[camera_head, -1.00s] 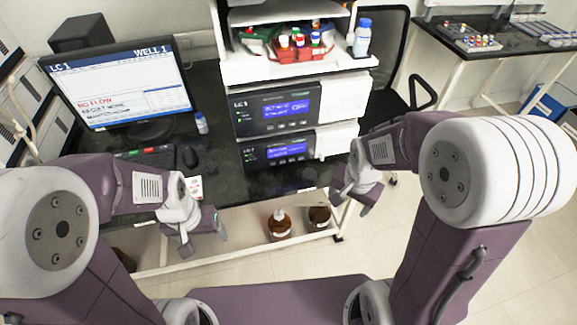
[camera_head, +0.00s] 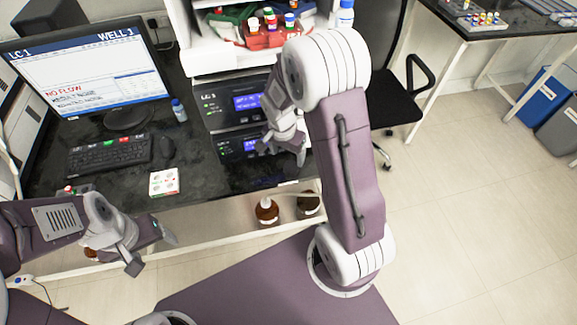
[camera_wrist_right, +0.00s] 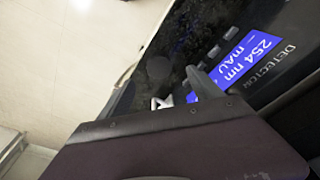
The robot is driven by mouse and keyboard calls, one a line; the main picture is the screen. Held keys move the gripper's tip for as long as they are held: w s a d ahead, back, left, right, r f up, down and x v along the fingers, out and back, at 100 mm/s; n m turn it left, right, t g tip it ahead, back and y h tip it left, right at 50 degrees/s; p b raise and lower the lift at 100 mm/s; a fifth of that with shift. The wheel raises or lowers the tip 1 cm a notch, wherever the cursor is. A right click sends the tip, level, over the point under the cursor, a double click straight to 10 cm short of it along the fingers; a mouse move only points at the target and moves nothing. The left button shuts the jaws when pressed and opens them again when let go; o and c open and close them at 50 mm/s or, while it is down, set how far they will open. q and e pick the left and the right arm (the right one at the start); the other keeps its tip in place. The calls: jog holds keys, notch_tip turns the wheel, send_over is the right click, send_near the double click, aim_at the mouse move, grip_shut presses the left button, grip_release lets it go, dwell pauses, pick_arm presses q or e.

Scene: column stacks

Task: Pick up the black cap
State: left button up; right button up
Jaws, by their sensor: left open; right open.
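I cannot make out the black cap with certainty. A dark, round shape (camera_wrist_right: 158,68) shows beside the instrument panel in the right wrist view; I cannot tell whether it is the cap. My right gripper (camera_head: 282,150) is open in front of the lower instrument (camera_head: 243,145), whose detector screen shows large in the right wrist view (camera_wrist_right: 245,65). The right gripper and arm hide part of the instrument stack. My left gripper (camera_head: 151,248) is open and empty, low at the left, in front of the bench's front edge.
Two brown bottles stand on the low shelf, one with a pale top (camera_head: 267,210), the other (camera_head: 308,202) partly hidden. A chair (camera_head: 395,105) stands right of the stack.

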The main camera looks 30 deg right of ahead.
aim_at(291, 167)
jog(key=f, duration=0.3)
jog(key=shift+w+d+f, duration=0.2)
jog(key=shift+d+f, duration=0.1)
jog(key=shift+f, duration=0.1)
jog(key=shift+d+f, duration=0.1)
jog(key=shift+f, duration=0.25)
jog(key=f, duration=0.2)
jog(key=d+f, duration=0.1)
jog(key=f, duration=0.1)
jog(key=shift+w+f+b, duration=0.2)
jog(key=shift+b, duration=0.15)
jog(key=shift+a, duration=0.1)
